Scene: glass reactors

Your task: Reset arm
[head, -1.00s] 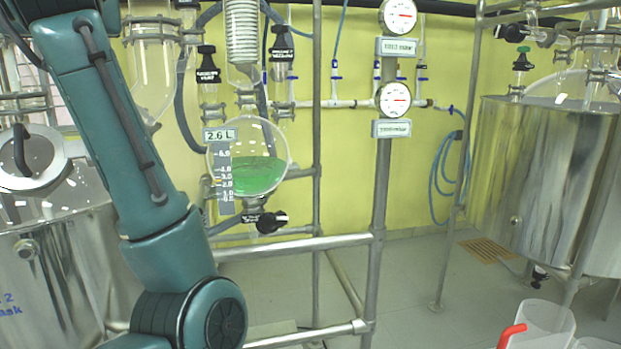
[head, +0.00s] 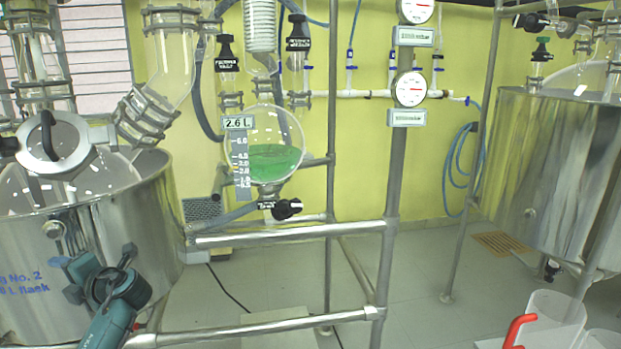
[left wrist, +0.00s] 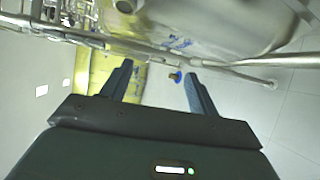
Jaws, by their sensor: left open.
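My left gripper (head: 95,268) is low at the left of the head view, in front of the steel vessel (head: 95,225). In the left wrist view my left gripper (left wrist: 157,84) shows two dark blue fingers spread apart with nothing between them. The wrist camera looks down on the floor, a pale rail and the rounded underside of a vessel. My right gripper is in neither view.
A steel pipe frame (head: 290,231) crosses in front of me. A round glass flask (head: 285,128) holds green liquid beside a "2.6 L" label. Another steel vessel (head: 555,150) stands at right. Clear jugs (head: 557,312), one with a red handle, are at lower right.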

